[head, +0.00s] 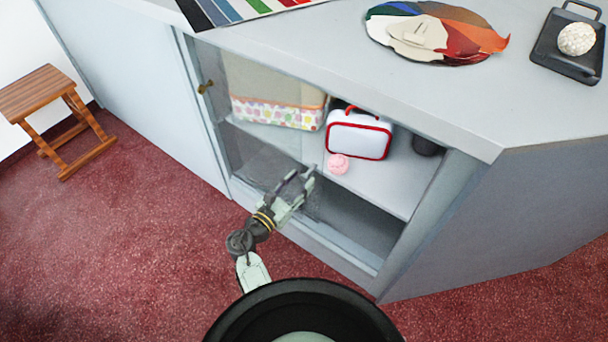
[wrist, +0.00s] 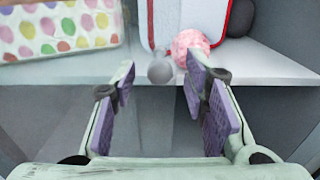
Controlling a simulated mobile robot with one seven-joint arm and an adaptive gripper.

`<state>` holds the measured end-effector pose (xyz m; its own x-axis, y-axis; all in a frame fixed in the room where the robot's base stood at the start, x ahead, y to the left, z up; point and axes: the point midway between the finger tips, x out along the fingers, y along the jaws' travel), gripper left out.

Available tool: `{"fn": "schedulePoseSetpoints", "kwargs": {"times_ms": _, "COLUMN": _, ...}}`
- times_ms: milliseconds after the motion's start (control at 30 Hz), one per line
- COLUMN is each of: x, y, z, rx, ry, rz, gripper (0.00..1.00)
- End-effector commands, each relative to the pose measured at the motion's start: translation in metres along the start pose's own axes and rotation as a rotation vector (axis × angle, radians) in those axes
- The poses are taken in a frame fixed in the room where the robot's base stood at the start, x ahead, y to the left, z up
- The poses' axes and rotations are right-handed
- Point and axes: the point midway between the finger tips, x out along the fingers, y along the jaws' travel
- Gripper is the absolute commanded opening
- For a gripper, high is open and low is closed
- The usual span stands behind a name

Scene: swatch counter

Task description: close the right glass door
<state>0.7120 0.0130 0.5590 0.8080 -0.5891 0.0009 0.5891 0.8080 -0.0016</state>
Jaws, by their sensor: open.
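The cabinet front has sliding glass (head: 255,150) over its left part, and the right part is an open gap. The panes seem to overlap on the left, and I cannot tell their edges apart clearly. A brass-coloured knob (head: 205,87) is at the far left of the glass. In the wrist view a small grey round knob (wrist: 160,71) stands just beyond my fingertips, between them, and seems to be on the glass. My gripper (head: 299,181) is open and empty in front of the cabinet, near the glass's right part; it also shows in the wrist view (wrist: 160,80).
Inside, a dotted fabric box (head: 277,113), a white case with red trim (head: 358,136), a pink ball (head: 338,164) and a dark object (head: 427,145) sit on the shelf (head: 390,185). Fabric swatches (head: 437,32) lie on the countertop. A wooden stool (head: 50,95) stands left.

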Motion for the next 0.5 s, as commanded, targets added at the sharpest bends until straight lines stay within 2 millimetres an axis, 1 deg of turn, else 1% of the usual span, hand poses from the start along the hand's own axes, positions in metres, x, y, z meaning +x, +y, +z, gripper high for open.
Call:
{"fn": "schedulePoseSetpoints", "kwargs": {"times_ms": 33, "x": 0.008, "y": 0.000, "z": 0.001, "rx": 0.000, "ry": 0.000, "rz": -0.001, "gripper": 0.41}}
{"fn": "schedulePoseSetpoints", "kwargs": {"times_ms": 100, "x": 0.016, "y": 0.000, "z": 0.001, "rx": 0.000, "ry": 0.000, "rz": -0.001, "gripper": 0.41}}
{"fn": "schedulePoseSetpoints", "kwargs": {"times_ms": 200, "x": 0.023, "y": 0.001, "z": 0.000, "rx": 0.000, "ry": 0.001, "rz": 0.001, "gripper": 0.41}}
{"fn": "schedulePoseSetpoints", "kwargs": {"times_ms": 500, "x": 0.027, "y": 0.001, "z": 0.000, "rx": 0.001, "ry": 0.001, "rz": 0.002, "gripper": 0.41}}
